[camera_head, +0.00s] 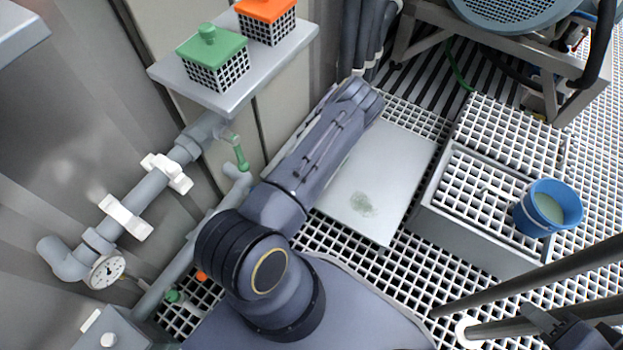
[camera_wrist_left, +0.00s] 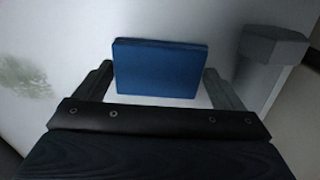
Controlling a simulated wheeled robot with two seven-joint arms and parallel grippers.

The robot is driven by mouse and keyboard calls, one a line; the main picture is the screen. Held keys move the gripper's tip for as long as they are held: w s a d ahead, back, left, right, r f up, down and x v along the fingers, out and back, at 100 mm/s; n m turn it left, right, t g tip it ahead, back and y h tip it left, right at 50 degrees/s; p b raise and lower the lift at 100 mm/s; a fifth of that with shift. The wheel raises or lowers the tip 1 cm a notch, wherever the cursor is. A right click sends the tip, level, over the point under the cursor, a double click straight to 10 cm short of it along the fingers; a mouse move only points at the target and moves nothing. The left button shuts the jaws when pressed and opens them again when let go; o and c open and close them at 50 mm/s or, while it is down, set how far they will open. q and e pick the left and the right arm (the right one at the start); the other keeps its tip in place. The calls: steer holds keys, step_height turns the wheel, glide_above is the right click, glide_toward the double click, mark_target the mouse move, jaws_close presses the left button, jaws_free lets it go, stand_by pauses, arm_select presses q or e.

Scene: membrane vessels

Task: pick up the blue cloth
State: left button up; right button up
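The blue cloth (camera_wrist_left: 158,70) lies as a flat folded rectangle on a pale surface in the left wrist view. My left gripper (camera_wrist_left: 160,72) is open, with one finger near each side edge of the cloth; whether either finger touches it I cannot tell. In the head view the cloth is not visible and my left arm covers the area around its own far end, hiding the gripper. My right gripper (camera_head: 568,330) is at the bottom right corner of the head view, partly cut off, its fingers unclear.
A pale plate (camera_head: 400,165) with a greenish smudge lies on the grating. A blue bucket (camera_head: 547,207) stands on a grated step at right. A grey block (camera_wrist_left: 272,45) is beside the cloth. Green (camera_head: 212,60) and orange (camera_head: 265,12) lidded baskets stand on a shelf.

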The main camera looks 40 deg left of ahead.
arm_select(q)
steer(key=shift+r+p, duration=0.4)
steer(key=shift+r, duration=0.2)
step_height(320, 180, up, 3)
steer(key=shift+w+f+p, duration=0.1)
steer(key=shift+f+p, duration=0.1)
steer(key=shift+p, duration=0.65)
steer(key=s+d+r+p, duration=0.1)
steer(key=s+d+r, duration=0.1)
steer(key=d+r, duration=0.1)
steer(key=s+d+r+p, duration=0.2)
steer(key=s+d+r, duration=0.1)
steer(key=d, duration=0.1)
steer(key=s+d+r+p, duration=0.1)
steer(key=s+d+r, duration=0.2)
steer(key=d, duration=0.1)
steer(key=shift+s+d+r+p, duration=0.15)
steer(key=shift+d+p, duration=0.1)
steer(key=shift+p, duration=0.1)
